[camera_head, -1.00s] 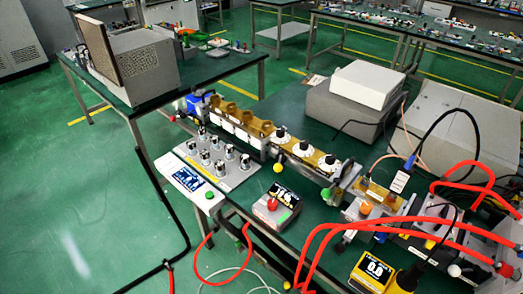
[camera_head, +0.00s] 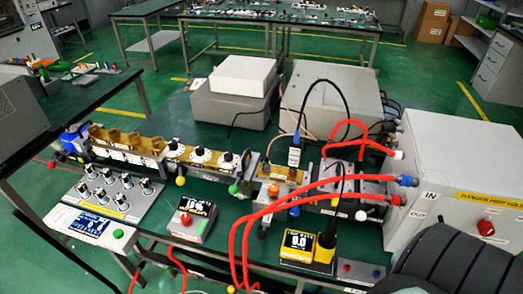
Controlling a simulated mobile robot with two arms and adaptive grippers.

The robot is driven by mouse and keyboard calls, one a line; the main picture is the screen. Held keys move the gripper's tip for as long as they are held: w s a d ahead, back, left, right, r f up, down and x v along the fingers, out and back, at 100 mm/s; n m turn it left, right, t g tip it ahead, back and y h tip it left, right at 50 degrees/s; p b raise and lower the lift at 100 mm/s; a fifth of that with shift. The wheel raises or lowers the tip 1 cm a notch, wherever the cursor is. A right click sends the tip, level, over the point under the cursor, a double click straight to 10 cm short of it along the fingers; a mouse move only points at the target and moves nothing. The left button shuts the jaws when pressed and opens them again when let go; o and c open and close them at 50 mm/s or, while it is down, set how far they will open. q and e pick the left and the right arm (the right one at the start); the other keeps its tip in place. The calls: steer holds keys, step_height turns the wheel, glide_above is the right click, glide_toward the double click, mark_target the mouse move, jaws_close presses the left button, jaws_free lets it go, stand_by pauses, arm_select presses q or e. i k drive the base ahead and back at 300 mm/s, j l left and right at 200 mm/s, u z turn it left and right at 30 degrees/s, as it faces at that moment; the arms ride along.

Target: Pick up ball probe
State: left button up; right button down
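Neither of my grippers is in view. No part can be identified for certain as the ball probe. Small ball-shaped parts show along the front of the waveguide bench (camera_head: 150,160): a yellow ball (camera_head: 180,181), a green ball (camera_head: 233,189) and a white ball (camera_head: 360,215). Whether any of them belongs to the probe I cannot tell. A dark rounded shape at the lower right, likely part of my arm, covers that corner of the table.
A grey meter with a red knob (camera_head: 192,220) and a yellow meter reading 0.0 (camera_head: 307,247) stand at the front. A knob panel (camera_head: 108,193) is at left. Red hoses (camera_head: 238,240) run to a white box (camera_head: 455,165) at right. Grey instruments (camera_head: 235,105) stand behind.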

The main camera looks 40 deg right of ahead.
mark_target(327, 240)
steer(key=l+z, duration=0.1)
steer(key=z, duration=1.65)
steer(key=j, duration=0.15)
